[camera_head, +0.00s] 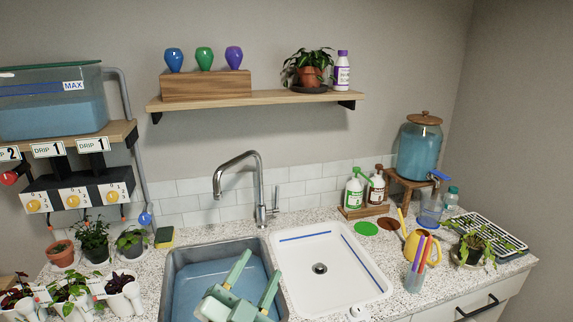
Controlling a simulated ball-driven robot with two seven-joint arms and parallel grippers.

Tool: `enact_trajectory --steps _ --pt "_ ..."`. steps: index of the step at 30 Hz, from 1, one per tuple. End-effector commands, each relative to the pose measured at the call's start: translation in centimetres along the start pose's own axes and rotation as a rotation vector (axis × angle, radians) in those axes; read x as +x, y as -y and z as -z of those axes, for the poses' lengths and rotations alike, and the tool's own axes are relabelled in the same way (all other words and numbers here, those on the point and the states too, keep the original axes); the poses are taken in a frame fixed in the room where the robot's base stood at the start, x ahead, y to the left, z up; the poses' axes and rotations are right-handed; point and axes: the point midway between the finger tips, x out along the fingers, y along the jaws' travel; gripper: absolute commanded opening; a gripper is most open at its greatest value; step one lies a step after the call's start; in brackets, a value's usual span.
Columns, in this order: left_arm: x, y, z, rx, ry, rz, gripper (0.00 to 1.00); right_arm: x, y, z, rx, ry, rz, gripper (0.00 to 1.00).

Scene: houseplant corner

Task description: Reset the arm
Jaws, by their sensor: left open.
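My left gripper (259,265) is at the bottom centre, over the grey basin (172,284) with blue water in it. Its two pale green fingers are spread apart and point away from me toward the tap. Nothing is between them. I cannot tell how high it is above the water. My right gripper is not in view.
The tap (260,190) rises behind the basins. The white basin (340,240) to the right is empty. Pens in a cup (417,275), a yellow watering can (421,247) and a plant (468,250) stand farther right. Potted plants (70,285) crowd the left.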

Motion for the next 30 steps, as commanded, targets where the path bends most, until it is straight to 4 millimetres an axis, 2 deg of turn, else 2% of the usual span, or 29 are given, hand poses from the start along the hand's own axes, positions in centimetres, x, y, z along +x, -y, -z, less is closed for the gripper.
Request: enact_trajectory --steps 1,3,6,7,9,12,16,20,25,30 --pt "-2.5 1.5 -3.6 -0.007 0.181 0.056 0.49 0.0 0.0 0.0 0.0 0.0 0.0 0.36" --pt "-6.3 3.0 -8.1 0.008 0.423 0.092 0.49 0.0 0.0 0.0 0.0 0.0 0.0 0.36" --pt "-12.0 4.1 -12.7 0.038 0.7 0.079 0.49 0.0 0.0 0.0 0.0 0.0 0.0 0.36" --pt "-13.6 4.2 -13.7 0.048 0.769 0.067 0.49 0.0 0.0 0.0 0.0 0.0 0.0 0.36" --pt "-17.1 4.5 -15.4 0.068 0.908 0.031 0.49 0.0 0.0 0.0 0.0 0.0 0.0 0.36" --pt "-21.7 4.6 -17.0 0.096 1.074 -0.034 0.49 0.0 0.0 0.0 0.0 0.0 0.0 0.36" --pt "-27.2 4.6 -18.1 0.131 1.252 -0.134 0.49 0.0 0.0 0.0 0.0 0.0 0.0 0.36" --pt "-32.4 4.8 -18.3 0.166 1.406 -0.25 0.49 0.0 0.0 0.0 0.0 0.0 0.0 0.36" --pt "-32.9 -0.7 -23.6 0.101 1.413 -0.323 0.49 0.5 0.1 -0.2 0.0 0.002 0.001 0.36" --pt "-35.0 -6.8 -28.6 0.014 1.432 -0.398 0.49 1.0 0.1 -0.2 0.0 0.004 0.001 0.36"
